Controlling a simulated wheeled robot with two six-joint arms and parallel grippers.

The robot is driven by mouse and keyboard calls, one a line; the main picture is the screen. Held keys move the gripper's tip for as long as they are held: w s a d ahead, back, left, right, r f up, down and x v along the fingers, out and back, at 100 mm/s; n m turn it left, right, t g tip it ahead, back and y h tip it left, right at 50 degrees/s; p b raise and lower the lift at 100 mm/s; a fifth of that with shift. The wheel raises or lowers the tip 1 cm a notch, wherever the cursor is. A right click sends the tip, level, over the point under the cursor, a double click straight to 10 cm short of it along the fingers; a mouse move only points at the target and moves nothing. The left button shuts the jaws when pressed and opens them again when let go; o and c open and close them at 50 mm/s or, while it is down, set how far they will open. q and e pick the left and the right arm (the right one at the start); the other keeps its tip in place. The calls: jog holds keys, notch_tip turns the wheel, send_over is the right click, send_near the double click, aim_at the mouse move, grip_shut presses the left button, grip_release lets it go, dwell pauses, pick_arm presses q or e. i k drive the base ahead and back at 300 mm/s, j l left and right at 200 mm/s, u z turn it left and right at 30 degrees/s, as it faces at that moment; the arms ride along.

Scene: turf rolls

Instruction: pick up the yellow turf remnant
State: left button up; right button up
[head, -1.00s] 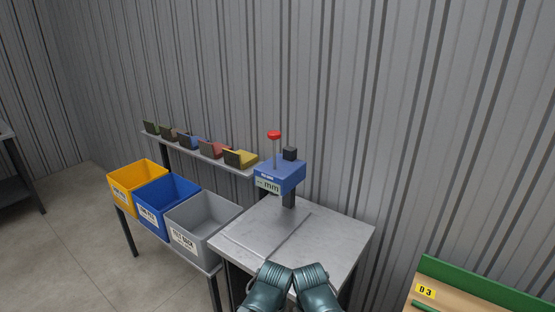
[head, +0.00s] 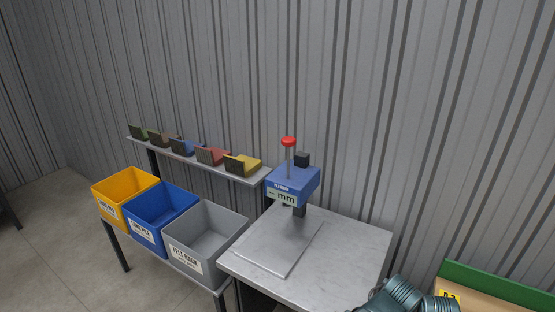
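A yellow turf remnant (head: 247,164) sits at the right end of a narrow wall shelf, with a dark piece against its front left side. Two teal-grey parts of my arms show at the bottom edge, right of centre. No gripper fingers can be made out, so I cannot tell what either gripper holds.
The shelf (head: 202,164) also carries red (head: 212,156), blue (head: 184,147) and other pieces. Below stand yellow (head: 125,193), blue (head: 160,218) and grey (head: 207,240) bins. A blue gauge (head: 292,184) stands on the metal table (head: 345,245). A green-edged board (head: 500,283) is at right.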

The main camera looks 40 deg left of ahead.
aim_at(244, 165)
jog(key=j+z, duration=0.2)
jog(key=j, duration=0.3)
jog(key=j+z, duration=0.15)
jog(key=j, duration=0.4)
jog(key=j+z, duration=0.2)
jog(key=j, duration=0.3)
jog(key=k+j+z, duration=0.2)
jog(key=j, duration=0.3)
jog(key=j+z, duration=0.2)
jog(key=j, duration=0.3)
jog(key=k+j, duration=0.1)
jog(key=j, duration=0.35)
jog(key=k+j, duration=0.15)
jog(key=j, duration=0.25)
jog(key=k+j, duration=0.1)
jog(key=j, duration=0.35)
jog(key=k+j, duration=0.1)
jog(key=j, duration=0.3)
jog(key=k+j, duration=0.1)
jog(key=j, duration=0.35)
jog(key=k+j, duration=0.15)
jog(key=j, duration=0.25)
